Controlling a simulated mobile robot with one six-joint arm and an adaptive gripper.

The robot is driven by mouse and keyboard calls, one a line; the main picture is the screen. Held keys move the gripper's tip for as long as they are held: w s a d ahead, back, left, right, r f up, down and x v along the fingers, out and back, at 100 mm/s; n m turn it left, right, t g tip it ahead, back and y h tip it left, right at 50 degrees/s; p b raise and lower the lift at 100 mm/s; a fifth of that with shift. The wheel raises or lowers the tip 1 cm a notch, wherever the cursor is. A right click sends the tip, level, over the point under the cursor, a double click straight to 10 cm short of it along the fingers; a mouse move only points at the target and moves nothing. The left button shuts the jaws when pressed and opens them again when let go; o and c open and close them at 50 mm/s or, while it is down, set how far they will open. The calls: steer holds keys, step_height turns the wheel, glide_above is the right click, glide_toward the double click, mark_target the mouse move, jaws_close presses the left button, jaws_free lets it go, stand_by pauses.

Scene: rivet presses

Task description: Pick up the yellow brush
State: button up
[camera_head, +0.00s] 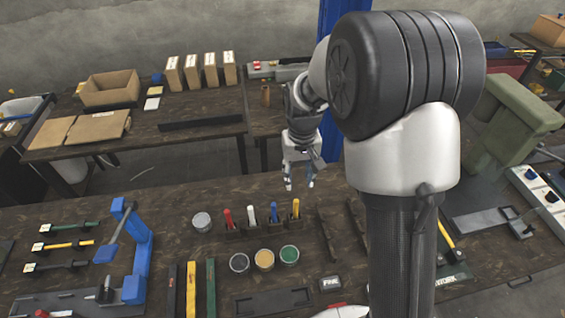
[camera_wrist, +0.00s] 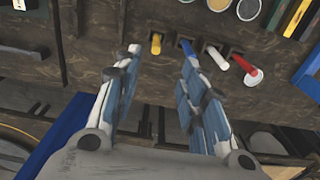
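The yellow brush (camera_head: 296,208) stands upright in a dark holder slot on the front workbench, at the right end of a row of brushes. In the wrist view the yellow brush (camera_wrist: 156,44) shows between and just beyond my two fingertips. My gripper (camera_head: 299,185) is open and empty, pointing down above and behind the row. In the wrist view my gripper (camera_wrist: 161,55) has its fingers spread wide, with the right fingertip overlapping the foot of the blue brush (camera_wrist: 186,46) in the picture.
A white brush (camera_head: 251,214) and a red brush (camera_head: 228,217) stand left of the blue one. Several paint cans (camera_head: 264,259) sit in front, and a grey can (camera_head: 202,222) at left. A blue press (camera_head: 138,250) stands farther left. Dark bars (camera_head: 328,233) lie to the right.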

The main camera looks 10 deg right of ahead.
mark_target(296, 207)
steer(key=f, duration=0.4)
steer(key=f+b, duration=0.1)
steer(key=f, duration=0.4)
steer(key=w+f+b, duration=0.1)
steer(key=f, duration=0.3)
steer(key=shift+w+a+f, duration=0.1)
steer(key=shift+a+f, duration=0.05)
steer(key=shift+f, duration=0.15)
steer(key=f, duration=0.1)
steer(key=f+b, duration=0.1)
steer(key=f, duration=0.1)
steer(key=w+f, duration=0.1)
steer(key=shift+d+f, duration=0.35)
steer(key=shift+f, duration=0.35)
steer(key=shift+c, duration=0.5)
jaws_close()
